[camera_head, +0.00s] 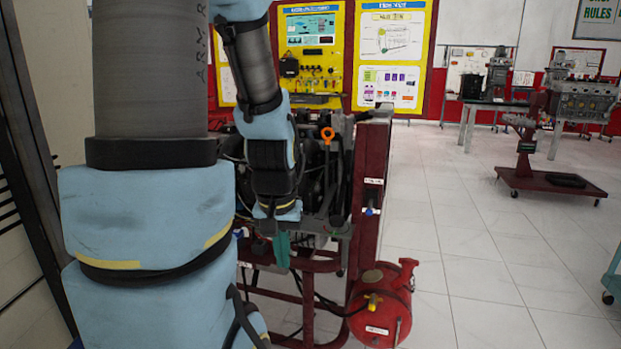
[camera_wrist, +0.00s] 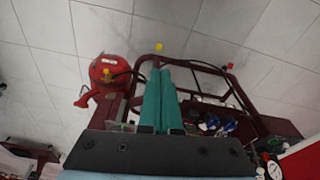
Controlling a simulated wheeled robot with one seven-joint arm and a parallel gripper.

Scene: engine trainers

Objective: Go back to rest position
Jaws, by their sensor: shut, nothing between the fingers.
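My gripper (camera_head: 281,250) hangs from my blue-covered arm in the head view, in front of the red-framed engine trainer (camera_head: 372,195). In the wrist view, the two green fingers of my gripper (camera_wrist: 162,75) lie side by side, shut, with nothing between them. The trainer's dark red frame (camera_wrist: 272,122) is behind and beside the fingers there. An orange-ringed dipstick handle (camera_head: 327,135) stands up from the engine. My arm hides much of the engine's left side.
A red tank (camera_head: 382,305) sits low at the trainer's right side; the tank also shows in the wrist view (camera_wrist: 108,70). Another engine on a red wheeled stand (camera_head: 550,183) is farther right. Tiled floor (camera_head: 470,260) between them is clear. Yellow display boards (camera_head: 390,50) stand behind.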

